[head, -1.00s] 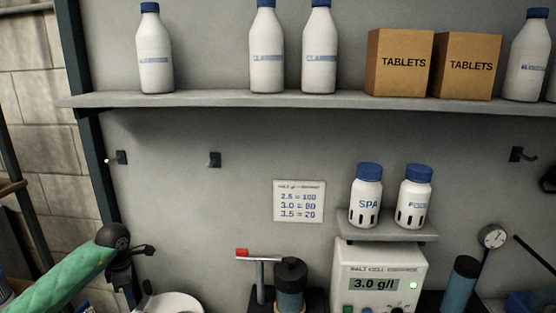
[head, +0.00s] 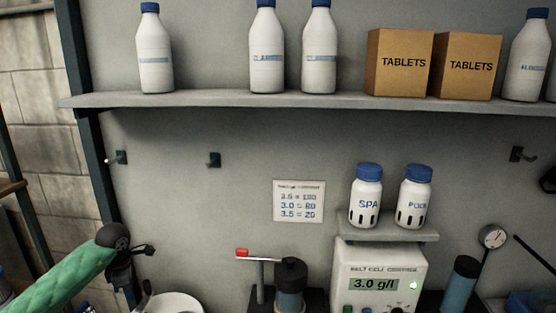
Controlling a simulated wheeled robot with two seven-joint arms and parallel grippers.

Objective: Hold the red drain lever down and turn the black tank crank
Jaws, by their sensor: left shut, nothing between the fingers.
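My left arm comes in from the lower left in a green quilted sleeve. My left gripper (head: 127,284) points down below the dark wrist, well left of the red-ended lever and apart from it. It is shut and empty, partly cut off by the bottom edge. My right gripper is not in view.
A grey salt cell box (head: 381,270) reads 3.0 g/l, under a small shelf with two white jars (head: 366,197). A long shelf (head: 300,100) holds bottles and tablet boxes. A white round thing (head: 175,303) lies near my left gripper.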

